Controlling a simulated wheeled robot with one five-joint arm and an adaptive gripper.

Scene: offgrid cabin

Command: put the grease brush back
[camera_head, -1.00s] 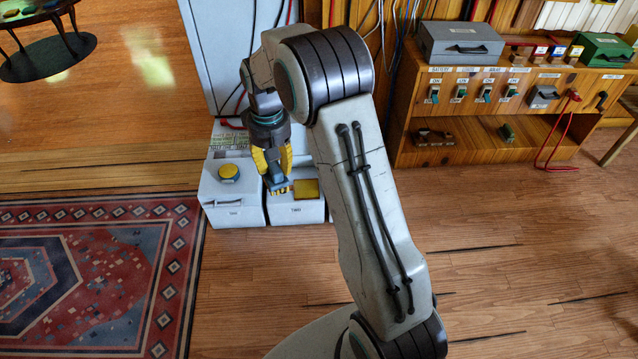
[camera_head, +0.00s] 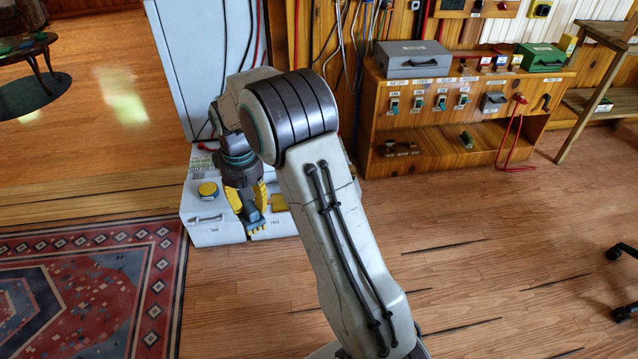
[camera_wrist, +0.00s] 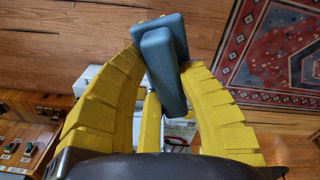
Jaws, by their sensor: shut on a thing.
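My gripper (camera_head: 252,220) is shut on a blue-grey, block-like thing (camera_head: 255,221), which I take to be the grease brush. In the wrist view, my gripper (camera_wrist: 165,75) has yellow ribbed fingers on both sides of the blue-grey thing (camera_wrist: 160,55). Its end sticks out past the fingertips. In the head view, a small yellow edge shows at its lower end. My gripper points down in front of the white boxes, above the floor.
At right is a wooden shelf unit (camera_head: 440,164) with switches; a grey case (camera_head: 411,62) and a green case (camera_head: 540,60) lie on top. A patterned rug (camera_head: 95,262) is at left. Floor (camera_head: 500,240) is clear.

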